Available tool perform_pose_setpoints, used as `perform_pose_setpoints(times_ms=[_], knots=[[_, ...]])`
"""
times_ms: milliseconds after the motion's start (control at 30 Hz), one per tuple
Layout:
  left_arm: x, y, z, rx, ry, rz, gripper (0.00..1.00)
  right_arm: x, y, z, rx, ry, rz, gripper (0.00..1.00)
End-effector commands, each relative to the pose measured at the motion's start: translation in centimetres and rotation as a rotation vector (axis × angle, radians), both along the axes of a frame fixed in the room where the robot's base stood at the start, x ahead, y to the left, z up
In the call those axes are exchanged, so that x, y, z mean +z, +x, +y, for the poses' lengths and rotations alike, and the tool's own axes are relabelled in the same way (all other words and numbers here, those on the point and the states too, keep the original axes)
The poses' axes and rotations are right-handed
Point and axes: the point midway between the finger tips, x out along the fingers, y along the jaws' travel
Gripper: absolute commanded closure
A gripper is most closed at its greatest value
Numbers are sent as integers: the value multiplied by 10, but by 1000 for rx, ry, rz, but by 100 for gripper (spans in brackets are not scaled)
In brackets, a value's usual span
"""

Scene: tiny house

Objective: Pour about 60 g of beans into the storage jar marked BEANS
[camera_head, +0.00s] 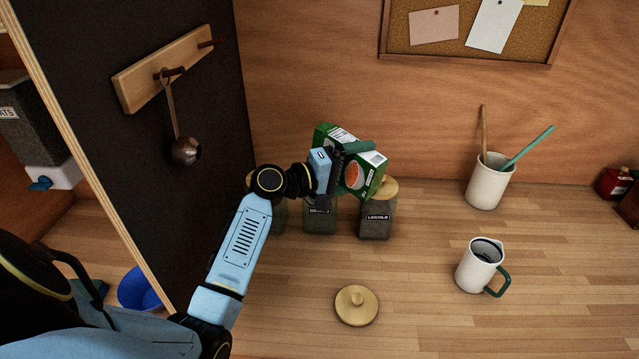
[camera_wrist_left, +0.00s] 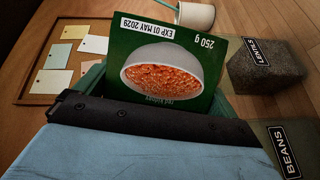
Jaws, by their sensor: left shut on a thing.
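My left gripper (camera_head: 338,168) is shut on a green box (camera_head: 372,160) and holds it tilted above the row of jars. In the left wrist view the box (camera_wrist_left: 205,75) shows a bowl of red beans, "250 g" and an expiry date. The jar marked BEANS (camera_head: 320,222) stands below the gripper; its top is hidden in the head view. Its label also shows in the left wrist view (camera_wrist_left: 286,150), at lower right. A loose round wooden lid (camera_head: 357,306) lies on the counter in front. No falling beans are visible. My right gripper is not in view.
The jar marked LENTILS (camera_head: 376,222), with a wooden lid, stands just right of the BEANS jar. Another jar is mostly hidden behind my arm. A white mug (camera_head: 481,266) and a utensil crock (camera_head: 490,184) stand right. A ladle (camera_head: 185,150) hangs on the dark panel at left.

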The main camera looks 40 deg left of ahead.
Motion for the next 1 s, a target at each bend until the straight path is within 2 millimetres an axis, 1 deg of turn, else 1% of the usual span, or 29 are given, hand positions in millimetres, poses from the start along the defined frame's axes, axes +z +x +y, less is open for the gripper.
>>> perform_pose_setpoints(times_ms=[133,1000], knots=[[0,1,3,0,-59,8,32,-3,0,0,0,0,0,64],[0,1,7,0,-151,21,32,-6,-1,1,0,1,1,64]])
